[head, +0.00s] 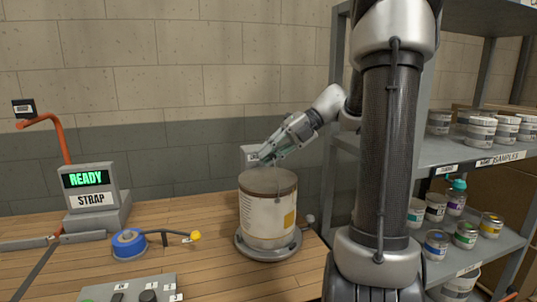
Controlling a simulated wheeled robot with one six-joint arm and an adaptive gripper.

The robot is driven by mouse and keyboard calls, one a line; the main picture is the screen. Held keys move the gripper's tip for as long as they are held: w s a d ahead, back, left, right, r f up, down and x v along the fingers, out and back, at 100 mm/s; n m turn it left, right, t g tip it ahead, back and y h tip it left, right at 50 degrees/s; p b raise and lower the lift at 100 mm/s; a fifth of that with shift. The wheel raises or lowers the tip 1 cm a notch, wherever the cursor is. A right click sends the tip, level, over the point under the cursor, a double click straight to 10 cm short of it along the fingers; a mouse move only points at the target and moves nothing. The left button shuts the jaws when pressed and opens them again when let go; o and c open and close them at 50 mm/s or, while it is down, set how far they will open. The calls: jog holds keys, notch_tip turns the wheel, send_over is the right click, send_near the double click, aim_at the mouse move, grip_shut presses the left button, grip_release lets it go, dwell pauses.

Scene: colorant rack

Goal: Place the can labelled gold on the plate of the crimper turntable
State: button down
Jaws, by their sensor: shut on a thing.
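A large pale can (267,215) with a brown top and a gold-yellow patch stands upright over the round grey crimper turntable (242,250) on the wooden bench. The name on its label is too small to read. My gripper (266,157) is just above the can's top, with my arm reaching in from the right. It is shut, seemingly on the can's thin wire handle; the grip itself is small and hard to make out. The can's bottom is at the turntable, but I cannot tell whether it touches the plate.
A display reading READY over STRAP (90,188) stands on the left of the bench, near a blue roll (129,243) and a yellow-knobbed lever (194,236). A control box (130,290) is at the front. A grey shelf rack (470,150) with several small cans is right.

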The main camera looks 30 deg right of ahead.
jog(key=shift+f, duration=0.1)
jog(key=c, duration=1.4)
grip_release()
jog(key=shift+c, duration=0.2)
